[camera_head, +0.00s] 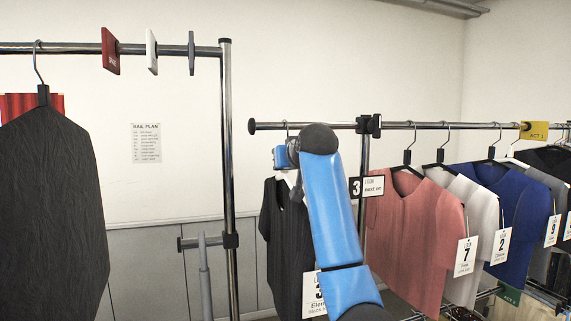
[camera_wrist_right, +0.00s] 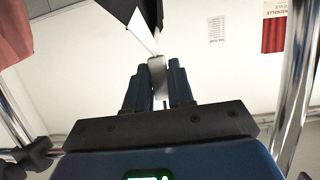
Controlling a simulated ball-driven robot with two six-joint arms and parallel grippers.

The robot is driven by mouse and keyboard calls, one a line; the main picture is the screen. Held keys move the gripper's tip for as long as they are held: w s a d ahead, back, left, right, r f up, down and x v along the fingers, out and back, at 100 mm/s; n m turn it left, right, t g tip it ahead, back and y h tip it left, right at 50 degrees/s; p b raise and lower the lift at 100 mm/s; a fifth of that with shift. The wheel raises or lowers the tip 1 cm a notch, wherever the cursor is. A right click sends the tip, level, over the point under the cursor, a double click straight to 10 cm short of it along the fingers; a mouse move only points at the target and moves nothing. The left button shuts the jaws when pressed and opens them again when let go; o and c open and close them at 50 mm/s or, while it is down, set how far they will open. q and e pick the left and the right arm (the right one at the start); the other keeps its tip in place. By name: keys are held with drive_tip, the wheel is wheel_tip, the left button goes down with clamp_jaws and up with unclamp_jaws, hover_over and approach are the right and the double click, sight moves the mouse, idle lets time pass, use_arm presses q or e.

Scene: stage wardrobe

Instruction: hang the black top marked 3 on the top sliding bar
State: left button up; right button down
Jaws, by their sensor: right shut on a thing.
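The black top marked 3 (camera_head: 284,240) hangs from a white hanger at the left end of the top sliding bar (camera_head: 315,126), partly behind my right arm. Its tag (camera_head: 313,295) shows low, cut by the arm. The hanger's hook (camera_head: 286,128) shows at the bar's height; I cannot tell whether it rests on the bar. My right gripper is shut on the hanger's white neck (camera_wrist_right: 157,66) in the right wrist view (camera_wrist_right: 157,78). In the head view, only a blue part of this gripper (camera_head: 281,157) shows beside my wrist. My left gripper is out of view.
A black clamp (camera_head: 368,125) and a LOOK 3 sign (camera_head: 366,187) are right of the top. A pink top (camera_head: 415,225), a white one and a blue one (camera_head: 518,215) hang farther right. A dark garment (camera_head: 48,200) hangs on another rail at left, beside an upright post (camera_head: 228,180).

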drive_tip(key=c, duration=0.9)
unclamp_jaws()
drive_tip(key=shift+r, duration=0.1)
drive_tip(key=shift+s, duration=0.1)
